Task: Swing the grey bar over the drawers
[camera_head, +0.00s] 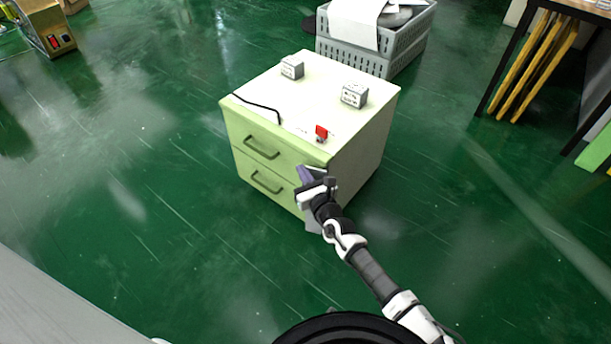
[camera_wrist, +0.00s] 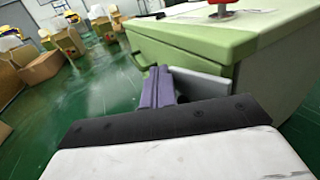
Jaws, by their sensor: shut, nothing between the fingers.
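The pale green drawer cabinet (camera_head: 290,172) stands on the green floor with two drawers facing front left, each with a dark handle (camera_head: 261,147). The grey bar (camera_head: 313,222) shows in the head view as a small piece low at the cabinet's right front corner, mostly hidden by my gripper (camera_head: 304,174). In the wrist view the bar (camera_wrist: 203,84) is a flat grey plate by the cabinet's corner, right behind my gripper's purple fingers (camera_wrist: 157,76). The fingers are shut and empty, beside the corner. I cannot tell whether they touch the bar.
On the cabinet top are a red piece (camera_head: 321,131), two small printed boxes (camera_head: 354,95), a paper sheet and a black cable. A grey crate (camera_head: 372,58) stands behind. The floor in front and to the left is clear. Cardboard boxes (camera_wrist: 40,67) stand far off.

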